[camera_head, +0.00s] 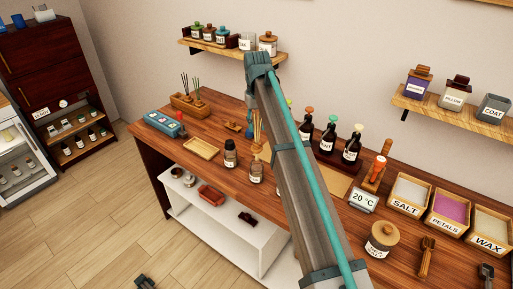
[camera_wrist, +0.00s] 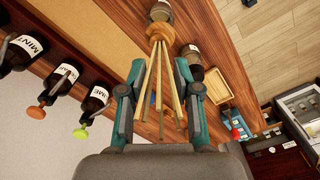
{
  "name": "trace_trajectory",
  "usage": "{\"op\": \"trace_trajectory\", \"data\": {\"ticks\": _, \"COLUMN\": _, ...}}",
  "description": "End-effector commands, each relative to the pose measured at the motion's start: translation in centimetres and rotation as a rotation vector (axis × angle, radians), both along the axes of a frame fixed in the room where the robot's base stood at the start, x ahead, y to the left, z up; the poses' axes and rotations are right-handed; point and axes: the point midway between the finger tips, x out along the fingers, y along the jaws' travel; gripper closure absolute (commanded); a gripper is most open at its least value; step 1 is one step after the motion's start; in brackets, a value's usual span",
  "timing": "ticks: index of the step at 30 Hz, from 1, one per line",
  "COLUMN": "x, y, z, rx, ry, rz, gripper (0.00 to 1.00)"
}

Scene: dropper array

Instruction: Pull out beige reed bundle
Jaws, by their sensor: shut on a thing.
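The beige reed bundle (camera_wrist: 160,80) fans out between the two fingers of my gripper (camera_wrist: 160,65) in the wrist view. Its sticks run into a round wooden collar (camera_wrist: 160,33). A labelled jar (camera_wrist: 159,12) shows just beyond the collar; whether the sticks still reach into it is unclear. In the head view the bundle (camera_head: 257,125) stands beside my arm, above the small dark labelled jar (camera_head: 256,173). My gripper is shut on the bundle, though the contact itself is hard to see. My arm hides part of the counter behind it.
A second jar (camera_head: 230,153) stands close to the left. A wooden tray (camera_head: 202,147) and a blue device (camera_head: 164,123) lie farther left. Several dark dropper bottles (camera_head: 328,137) stand behind my arm to the right. A wall shelf (camera_head: 232,51) hangs above.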

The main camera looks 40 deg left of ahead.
Motion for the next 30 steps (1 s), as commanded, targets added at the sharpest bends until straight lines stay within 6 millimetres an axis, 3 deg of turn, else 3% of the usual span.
{"op": "trace_trajectory", "data": {"ticks": 20, "x": 0.0, "y": 0.0, "z": 3.2, "rx": 0.001, "ry": -0.001, "rz": 0.0, "gripper": 1.0}}
{"op": "trace_trajectory", "data": {"ticks": 30, "x": 0.0, "y": 0.0, "z": 3.4, "rx": 0.0, "ry": 0.0, "rz": 0.0, "gripper": 1.0}}
